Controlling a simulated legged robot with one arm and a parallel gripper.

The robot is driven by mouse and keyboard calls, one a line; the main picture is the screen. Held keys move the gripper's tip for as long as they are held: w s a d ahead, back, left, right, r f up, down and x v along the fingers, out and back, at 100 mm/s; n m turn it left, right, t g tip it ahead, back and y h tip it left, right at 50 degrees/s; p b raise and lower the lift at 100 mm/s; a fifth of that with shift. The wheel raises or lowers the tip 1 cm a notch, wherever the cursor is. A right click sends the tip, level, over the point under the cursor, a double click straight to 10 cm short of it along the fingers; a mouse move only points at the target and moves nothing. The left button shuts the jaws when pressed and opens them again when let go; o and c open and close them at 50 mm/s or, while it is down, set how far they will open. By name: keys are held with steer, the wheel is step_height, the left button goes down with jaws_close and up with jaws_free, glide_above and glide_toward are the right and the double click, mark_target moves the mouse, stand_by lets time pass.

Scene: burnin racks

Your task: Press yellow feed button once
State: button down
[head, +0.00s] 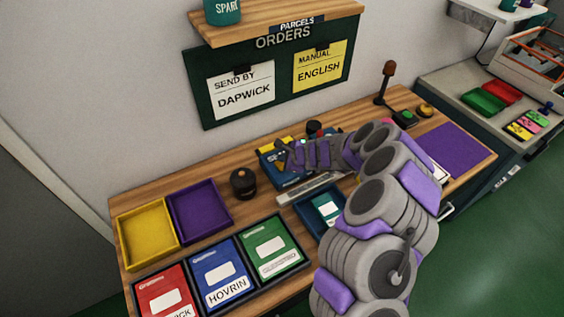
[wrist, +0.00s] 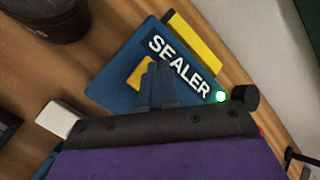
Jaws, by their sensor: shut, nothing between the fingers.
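The blue sealer (wrist: 120,88), lettered SEALER, lies under my gripper in the wrist view. On it a yellow button-like patch (wrist: 140,73) shows just left of my fingers and is partly hidden by them; I cannot read a feed label on it. My gripper (wrist: 161,68) is shut and empty, its tips over the sealer beside that patch. I cannot tell whether the tips touch. In the head view my gripper (head: 283,154) is over the sealer (head: 268,167) on the desk. A separate yellow round button (head: 425,109) sits at the desk's back right.
A yellow bar (wrist: 194,42) lies along the sealer's edge, with a green light (wrist: 220,96) and black knob (wrist: 245,97) nearby. A dark round container (head: 243,182) stands left. Yellow (head: 147,262) and purple (head: 226,222) trays are further left. A microphone-like stalk (head: 385,85) stands right.

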steer(key=shift+d+r, duration=0.1)
steer(key=shift+r, duration=0.05)
step_height(320, 180, up, 5)
steer(key=p, duration=0.3)
steer(key=shift+p, duration=0.4)
stand_by(0.7)
steer(key=shift+r, duration=0.15)
steer(key=s+a+r+n+g+y, duration=0.2)
steer(key=s+a+r+n, duration=0.3)
steer(key=r, duration=0.4)
steer(key=s+a+r+n+g+y, duration=0.15)
steer(key=s+r+n, duration=0.25)
steer(key=s+r, duration=0.4)
steer(key=s+d+r+n+g+h, duration=0.25)
steer(key=s+r+n, duration=0.35)
steer(key=s, duration=0.7)
steer(key=s+d+f+n+g+h, duration=0.1)
steer(key=s+d+h, duration=0.6)
steer(key=s+d, duration=1.5)
steer(key=shift+s+d+f+n+g+h, duration=0.25)
steer(key=shift+s+n+g, duration=0.35)
steer(key=shift+n, duration=0.3)
